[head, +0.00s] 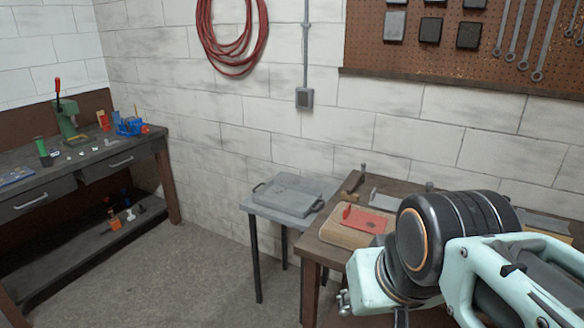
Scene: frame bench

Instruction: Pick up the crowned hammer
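I cannot make out the crowned hammer with certainty. A small upright tool with a dark top and a brownish lower part (358,179) stands at the back left of the wooden bench (334,254). It may be a hammer, but it is too small to tell. My mint-green arm with a black joint fills the lower right and hides much of this bench. My gripper is not visible; the arm's end runs out of the picture at the bottom.
A red flat piece (368,222) lies on a wooden board (345,236) at the bench's left. A small grey table (258,207) carries a grey lidded case (288,190). A dark workbench (88,164) with tools stands far left. Open floor (205,265) lies between.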

